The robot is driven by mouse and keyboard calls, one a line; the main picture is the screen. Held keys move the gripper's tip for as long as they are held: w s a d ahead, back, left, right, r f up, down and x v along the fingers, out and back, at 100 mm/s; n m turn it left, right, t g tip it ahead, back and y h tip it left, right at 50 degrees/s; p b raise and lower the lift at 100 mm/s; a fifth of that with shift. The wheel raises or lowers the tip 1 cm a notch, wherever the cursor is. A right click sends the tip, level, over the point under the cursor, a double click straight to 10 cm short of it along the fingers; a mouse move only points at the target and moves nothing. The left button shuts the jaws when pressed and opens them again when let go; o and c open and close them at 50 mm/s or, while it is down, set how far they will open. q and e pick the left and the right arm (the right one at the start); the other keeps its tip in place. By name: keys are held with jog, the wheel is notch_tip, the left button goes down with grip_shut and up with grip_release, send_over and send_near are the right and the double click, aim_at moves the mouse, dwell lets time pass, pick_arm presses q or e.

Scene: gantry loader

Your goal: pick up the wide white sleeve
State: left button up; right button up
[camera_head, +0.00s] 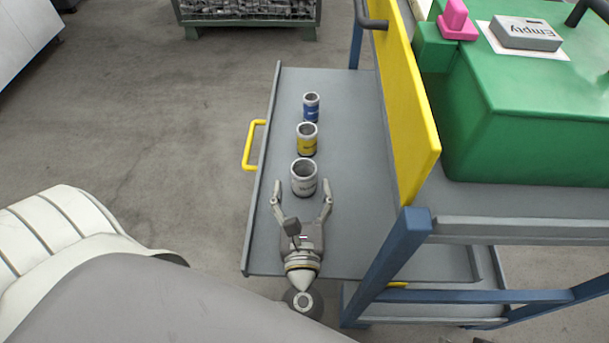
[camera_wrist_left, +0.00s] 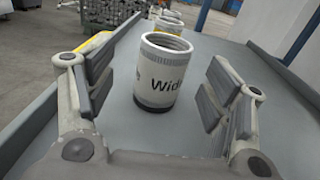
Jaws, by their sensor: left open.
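The wide white sleeve (camera_head: 304,178) stands upright on the grey drawer tray (camera_head: 345,200), nearest of three sleeves in a row. It is a short hollow cylinder with dark lettering. My left gripper (camera_head: 303,194) is open just in front of it, with a finger to either side of its near end. In the left wrist view the white sleeve (camera_wrist_left: 164,72) stands ahead, between and slightly beyond the open fingers (camera_wrist_left: 160,95), with gaps on both sides. The lettering starting "Wid" shows there. My right gripper is not in view.
A yellow sleeve (camera_head: 307,139) and a blue sleeve (camera_head: 311,107) stand behind the white one. A yellow panel (camera_head: 407,110) and blue post (camera_head: 390,262) rise at the right. A yellow handle (camera_head: 252,146) is on the tray's left edge. The tray right of the sleeves is clear.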

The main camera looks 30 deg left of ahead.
aim_at(304, 184)
pick_arm(q)
jog(key=x, duration=0.5)
jog(key=shift+w+d+f, duration=0.15)
jog(key=shift+w, duration=0.15)
jog(key=c, duration=1.5)
